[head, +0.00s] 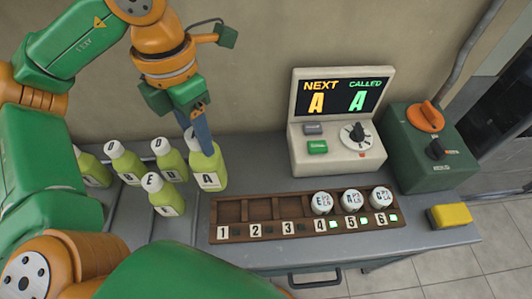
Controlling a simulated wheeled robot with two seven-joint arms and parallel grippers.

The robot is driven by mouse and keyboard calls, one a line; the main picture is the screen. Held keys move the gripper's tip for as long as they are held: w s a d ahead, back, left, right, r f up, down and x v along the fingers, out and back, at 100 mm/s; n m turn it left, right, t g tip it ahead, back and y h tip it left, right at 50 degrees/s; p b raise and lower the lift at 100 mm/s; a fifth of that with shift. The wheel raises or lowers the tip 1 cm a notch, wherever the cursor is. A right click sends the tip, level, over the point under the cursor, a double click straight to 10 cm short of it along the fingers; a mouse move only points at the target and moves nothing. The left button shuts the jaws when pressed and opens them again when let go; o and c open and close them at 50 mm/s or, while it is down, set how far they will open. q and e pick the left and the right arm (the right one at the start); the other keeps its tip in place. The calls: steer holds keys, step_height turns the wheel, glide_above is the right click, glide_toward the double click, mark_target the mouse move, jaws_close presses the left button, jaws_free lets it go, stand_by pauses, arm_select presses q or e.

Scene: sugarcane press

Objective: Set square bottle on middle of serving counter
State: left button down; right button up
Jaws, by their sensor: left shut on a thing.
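My left gripper (197,128) points down over the counter and is shut on the neck of a yellow-green bottle marked A (207,168). The bottle is upright, left of the numbered rack; I cannot tell whether its base touches the counter (160,228). More yellow-green bottles with white caps stand to its left: one marked D (172,160), one marked E (163,195), another (126,163), and one partly hidden by my arm (94,168). I cannot tell from their shapes which is the square one. My right gripper is not in view.
A brown rack (262,232) numbered 1 to 6 holds white round pieces in slots 4 to 6; slots 1 to 3 are empty. Behind it stand a display box (335,155) reading NEXT A, CALLED A, and a green box (425,160). A yellow block (452,215) lies at the right edge.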

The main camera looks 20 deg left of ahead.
arm_select(q)
steer(key=shift+w+f, duration=0.15)
steer(key=shift+w, duration=0.05)
steer(key=w+d+f+p, duration=0.4)
steer(key=w+f+p, duration=0.1)
steer(key=w+f, duration=0.7)
steer(key=shift+w+d+f+p, duration=0.2)
steer(key=shift+f+p, duration=0.15)
steer(key=shift+f, duration=0.2)
steer(key=shift+c, duration=1.7)
jaws_free()
steer(key=shift+r, duration=0.15)
